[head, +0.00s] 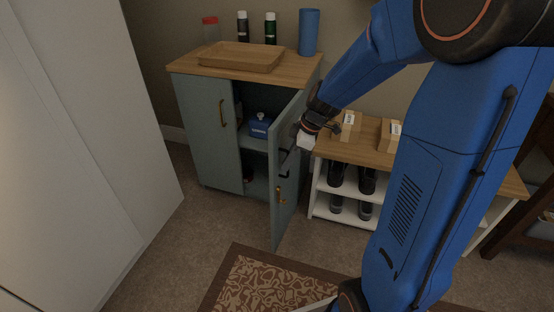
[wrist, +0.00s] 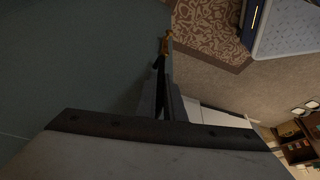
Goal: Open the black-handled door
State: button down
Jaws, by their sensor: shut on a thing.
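The grey-green cabinet (head: 208,125) has its right door (head: 283,215) swung outward, wide open. The door carries a black handle (head: 282,176) with a brass mount at its lower end. In the wrist view the dark handle (wrist: 164,60) runs between my fingers, with its brass end beyond them. My gripper (head: 289,160) is at the door's outer face, shut on the handle; it also shows in the wrist view (wrist: 161,98). My fingers hide part of the handle. The left door (head: 212,145), with a brass handle, is closed.
A blue item (head: 260,126) sits on a shelf inside the cabinet. A wooden tray (head: 240,56), bottles and a blue cylinder (head: 309,32) stand on top. A low white shelf (head: 312,200) with boxes stands right of the door. Carpet and a patterned rug (head: 265,285) lie in front.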

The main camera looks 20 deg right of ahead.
jog(key=shift+s+d, duration=0.4)
jog(key=shift+d, duration=0.35)
jog(key=shift+s+d, duration=0.35)
jog(key=shift+d, duration=0.35)
jog(key=c, duration=2.2)
grip_release()
jog(key=shift+o, duration=0.2)
jog(key=v, duration=1.7)
jog(key=shift+r, duration=0.2)
jog(key=shift+s, duration=0.1)
